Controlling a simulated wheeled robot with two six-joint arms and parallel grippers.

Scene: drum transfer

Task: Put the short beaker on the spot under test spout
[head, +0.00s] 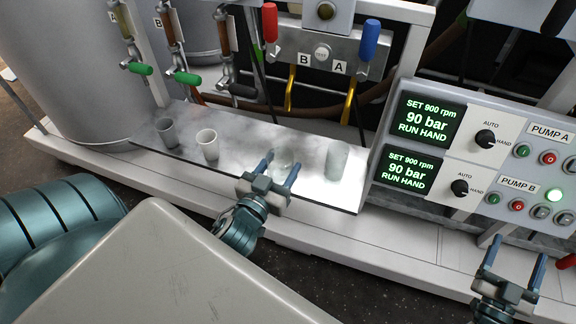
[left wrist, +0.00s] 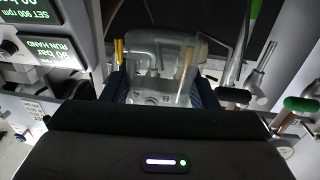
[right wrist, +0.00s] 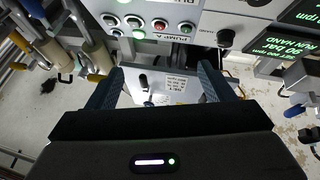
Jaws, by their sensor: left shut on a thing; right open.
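The short beaker (head: 283,157), clear glass, is between the fingers of my left gripper (head: 280,165) above the white shelf's front part. It also shows, large and see-through, in the left wrist view (left wrist: 160,65). The gripper is shut on it; I cannot tell whether its base touches the shelf. A taller clear beaker (head: 337,162) stands on the shelf to the right. No marked spot is clear. My right gripper (head: 516,256) is open and empty.
A pump panel (head: 470,150) rises at the right. Red (head: 271,24) and blue (head: 370,38) handles stick out above the spouts. A large grey drum (head: 80,70) stands left.

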